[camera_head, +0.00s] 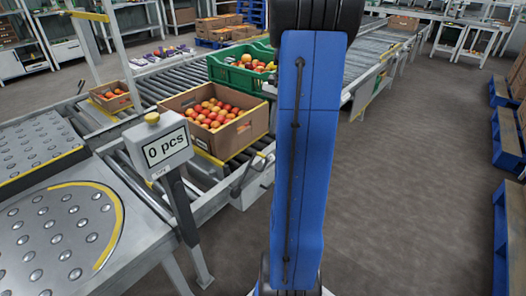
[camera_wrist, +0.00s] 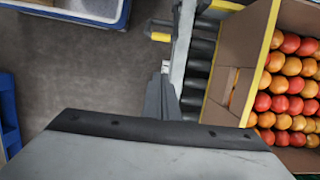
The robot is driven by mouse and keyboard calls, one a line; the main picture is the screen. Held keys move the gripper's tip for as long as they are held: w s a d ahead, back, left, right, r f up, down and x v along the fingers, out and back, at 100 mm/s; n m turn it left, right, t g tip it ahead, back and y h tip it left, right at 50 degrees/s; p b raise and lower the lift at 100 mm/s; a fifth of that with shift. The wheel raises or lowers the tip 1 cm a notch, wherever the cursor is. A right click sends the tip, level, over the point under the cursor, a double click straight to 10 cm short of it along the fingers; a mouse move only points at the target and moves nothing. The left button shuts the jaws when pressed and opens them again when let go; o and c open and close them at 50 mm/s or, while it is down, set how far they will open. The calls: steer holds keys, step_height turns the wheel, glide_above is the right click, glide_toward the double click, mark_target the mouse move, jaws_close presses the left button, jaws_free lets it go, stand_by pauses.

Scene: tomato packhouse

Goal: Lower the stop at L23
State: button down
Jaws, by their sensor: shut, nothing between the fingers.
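In the wrist view my gripper (camera_wrist: 163,98) is shut and empty, its dark fingers beside the conveyor's side rail. A short yellow-tipped piece (camera_wrist: 161,37) sticks out from that rail, ahead of the fingers and apart from them; it may be the stop's handle. I cannot read an L23 label in either view. My gripper does not show in the head view; my blue arm fills the middle there.
A cardboard box of tomatoes (camera_head: 167,101) sits on the rollers and also shows in the wrist view (camera_wrist: 238,60). A green crate (camera_head: 225,72) is behind it. A counter display reading "0 pcs" (camera_head: 165,151) stands left. Blue pallets (camera_head: 508,145) line the right; the floor between is clear.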

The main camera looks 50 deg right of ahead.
steer(key=shift+f, duration=0.1)
stand_by(0.3)
steer(key=x, duration=1)
steer(key=shift+s+a+r, duration=0.1)
steer(key=shift+a+r, duration=0.5)
steer(key=shift+a, duration=0.2)
steer(key=shift+a+r, duration=0.6)
steer(key=shift+a, duration=0.25)
steer(key=shift+a+r, duration=0.1)
steer(key=shift+a, duration=0.05)
